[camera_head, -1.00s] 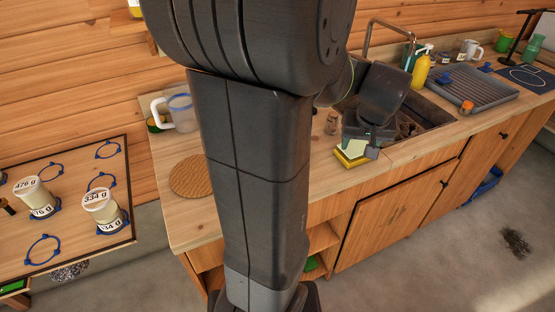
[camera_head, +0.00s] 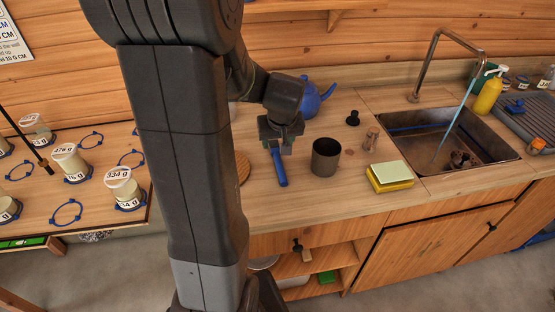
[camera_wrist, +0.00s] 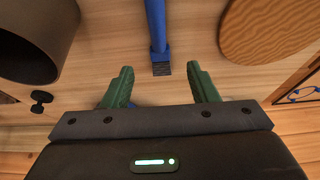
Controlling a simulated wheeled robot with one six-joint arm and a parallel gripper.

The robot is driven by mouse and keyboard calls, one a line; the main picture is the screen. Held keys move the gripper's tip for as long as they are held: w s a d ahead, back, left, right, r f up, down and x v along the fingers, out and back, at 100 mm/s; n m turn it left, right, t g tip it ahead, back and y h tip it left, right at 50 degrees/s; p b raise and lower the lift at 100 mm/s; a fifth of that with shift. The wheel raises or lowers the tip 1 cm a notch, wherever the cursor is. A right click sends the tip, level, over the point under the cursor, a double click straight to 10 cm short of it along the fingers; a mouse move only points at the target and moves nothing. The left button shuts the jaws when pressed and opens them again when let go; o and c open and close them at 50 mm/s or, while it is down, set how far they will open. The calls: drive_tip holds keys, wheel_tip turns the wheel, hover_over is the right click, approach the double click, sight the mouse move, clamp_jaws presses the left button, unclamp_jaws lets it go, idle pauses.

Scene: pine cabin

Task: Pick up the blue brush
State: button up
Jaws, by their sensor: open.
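The blue brush (camera_head: 280,168) lies on the wooden counter, left of a dark grey cup. In the head view its blue handle shows below my gripper, and the gripper hides its other end. In the wrist view the brush (camera_wrist: 156,28) has a blue handle and short dark bristles, pointing toward the gap between the fingers. My gripper (camera_head: 279,142) is above the counter over the brush. The wrist view shows its two green fingers (camera_wrist: 160,82) apart, with nothing between them; the bristle end is just beyond the fingertips.
The dark cup (camera_head: 325,157) stands close right of the brush. A blue teapot (camera_head: 314,98) stands behind. A yellow sponge (camera_head: 390,177) and the sink (camera_head: 420,140) are farther right. Bare counter lies in front.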

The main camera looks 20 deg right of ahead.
sight(276, 152)
drive_tip(key=shift+p+x, duration=0.4)
drive_tip(key=shift+x, duration=2.75)
drive_tip(key=c, duration=1.1)
drive_tip(key=shift+r, duration=0.15)
drive_tip(key=shift+c, duration=0.2)
